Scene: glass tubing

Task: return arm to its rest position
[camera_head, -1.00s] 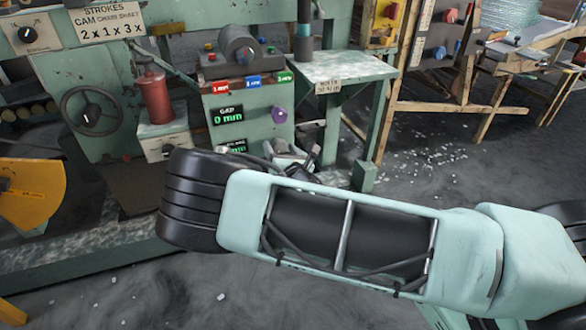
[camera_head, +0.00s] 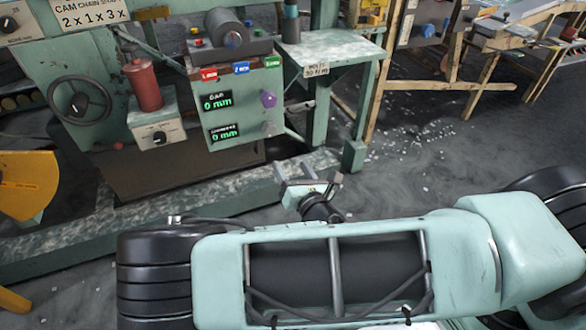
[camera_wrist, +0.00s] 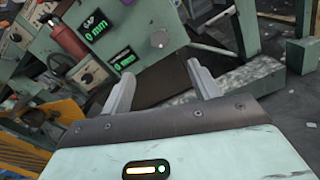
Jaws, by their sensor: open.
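My gripper (camera_head: 296,174) shows in the head view beyond my folded pale-green arm, in front of the green machine (camera_head: 240,110). In the wrist view my gripper (camera_wrist: 160,82) has its two grey fingers apart with nothing between them. It touches nothing that I can see. My arm lies across the lower part of the head view and hides the floor there.
The machine has a control box with "0 mm" displays (camera_head: 216,102), a handwheel (camera_head: 80,100) and a red cylinder (camera_head: 144,86). Its base rail (camera_head: 150,215) runs along the floor behind my arm. A wooden-legged bench (camera_head: 450,85) stands back right. Open floor (camera_head: 430,165) with scattered white bits lies at right.

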